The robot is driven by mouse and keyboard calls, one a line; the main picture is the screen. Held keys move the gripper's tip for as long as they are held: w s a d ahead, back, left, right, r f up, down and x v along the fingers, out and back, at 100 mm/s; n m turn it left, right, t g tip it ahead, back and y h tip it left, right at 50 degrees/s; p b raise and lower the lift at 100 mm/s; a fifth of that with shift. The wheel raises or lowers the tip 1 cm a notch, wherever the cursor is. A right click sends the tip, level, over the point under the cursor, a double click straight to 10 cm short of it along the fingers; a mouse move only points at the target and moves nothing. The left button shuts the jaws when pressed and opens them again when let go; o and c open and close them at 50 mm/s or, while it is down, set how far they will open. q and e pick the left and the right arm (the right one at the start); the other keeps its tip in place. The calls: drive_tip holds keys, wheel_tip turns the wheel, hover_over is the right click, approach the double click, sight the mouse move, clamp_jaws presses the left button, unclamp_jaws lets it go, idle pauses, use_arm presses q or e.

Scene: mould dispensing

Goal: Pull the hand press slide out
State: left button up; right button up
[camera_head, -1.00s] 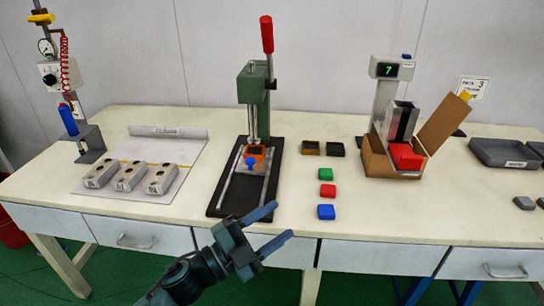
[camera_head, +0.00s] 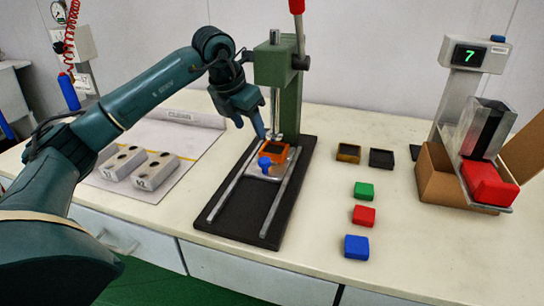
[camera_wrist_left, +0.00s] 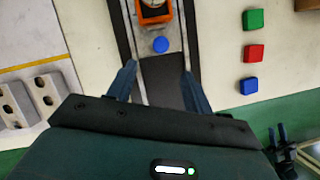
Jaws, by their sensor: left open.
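The hand press (camera_head: 287,90) is green with a red-topped lever. Its slide (camera_head: 262,172) sits on two rails of a black base, carries an orange mould (camera_head: 279,155) and has a blue knob (camera_head: 265,162) at its front. My left gripper (camera_head: 252,132) is open and points down, close to the knob in the head view. In the left wrist view its fingers (camera_wrist_left: 158,72) are spread either side of the rail lane, with the blue knob (camera_wrist_left: 160,45) just ahead between their lines, apparently untouched. My right gripper seems to show partly at the wrist view's lower right edge (camera_wrist_left: 283,138); its jaws are unclear.
Grey metal blocks (camera_head: 153,171) lie on a mat to the left. Green, red and blue pieces (camera_head: 364,215) and two small trays (camera_head: 348,152) lie right of the press. A dispenser with a cardboard box (camera_head: 435,180) stands further right. The front rails are clear.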

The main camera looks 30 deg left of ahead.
sight(264, 160)
use_arm(q)
drive_tip(key=b+x, duration=0.1)
drive_tip(key=x, duration=1.1)
drive_tip(key=shift+d+f, duration=0.15)
drive_tip(key=shift+f, duration=0.05)
drive_tip(key=shift+c, duration=0.2)
clamp_jaws()
